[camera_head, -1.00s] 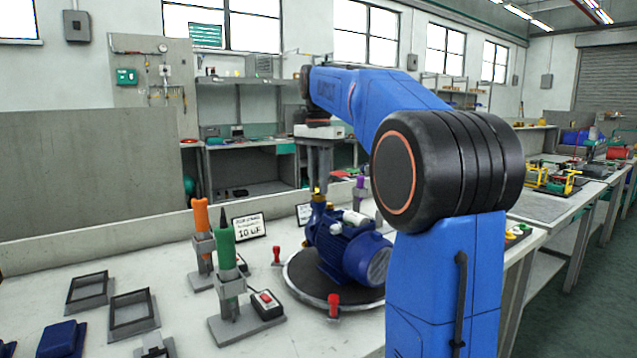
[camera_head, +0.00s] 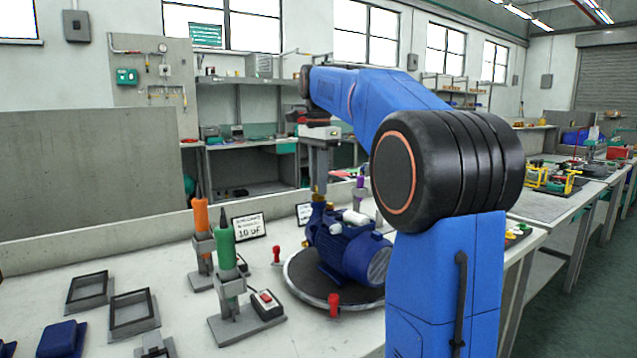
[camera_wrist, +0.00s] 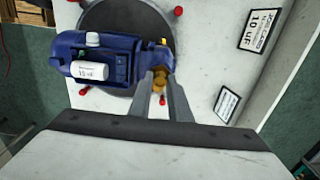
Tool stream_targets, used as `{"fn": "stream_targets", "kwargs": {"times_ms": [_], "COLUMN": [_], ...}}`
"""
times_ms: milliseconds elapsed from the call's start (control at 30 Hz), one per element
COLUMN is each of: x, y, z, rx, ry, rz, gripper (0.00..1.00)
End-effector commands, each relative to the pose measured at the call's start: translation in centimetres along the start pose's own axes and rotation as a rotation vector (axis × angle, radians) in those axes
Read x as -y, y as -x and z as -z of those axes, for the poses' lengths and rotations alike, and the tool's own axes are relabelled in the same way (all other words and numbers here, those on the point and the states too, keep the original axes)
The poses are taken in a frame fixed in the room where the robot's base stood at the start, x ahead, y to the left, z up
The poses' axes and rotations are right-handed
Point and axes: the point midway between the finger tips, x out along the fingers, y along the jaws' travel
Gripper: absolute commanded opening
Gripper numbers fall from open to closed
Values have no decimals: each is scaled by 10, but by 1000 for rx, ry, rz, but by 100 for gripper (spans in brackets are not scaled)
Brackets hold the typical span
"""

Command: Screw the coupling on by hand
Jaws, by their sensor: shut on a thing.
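A blue pump (camera_head: 347,249) lies on a dark round plate (camera_head: 300,291) on the bench. It also shows in the wrist view (camera_wrist: 117,47), with a white cylinder on its side. The brass coupling (camera_wrist: 159,83) is at the end of the pump, between my fingertips. In the head view the brass coupling (camera_head: 318,193) is a small spot on top of the pump's upright port. My gripper (camera_wrist: 162,82) is shut on the coupling from above. The thread under the coupling is hidden, so I cannot tell how far on it sits.
Red pegs (camera_head: 334,304) stand around the plate. A green-handled tool (camera_head: 225,245) and an orange-handled tool (camera_head: 202,230) stand in holders on the left. A switch box (camera_head: 266,305) and a label card (camera_head: 249,227) are near them. Empty frames (camera_head: 133,314) lie at the front left.

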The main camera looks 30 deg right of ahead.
Motion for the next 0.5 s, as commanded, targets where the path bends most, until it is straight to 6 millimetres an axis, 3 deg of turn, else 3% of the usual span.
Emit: {"fn": "stream_targets", "kwargs": {"times_ms": [300, 500], "x": [0, 0], "y": [0, 0], "z": [0, 0], "rx": [0, 0], "ry": [-242, -296], "rz": [0, 0], "gripper": [0, 0]}}
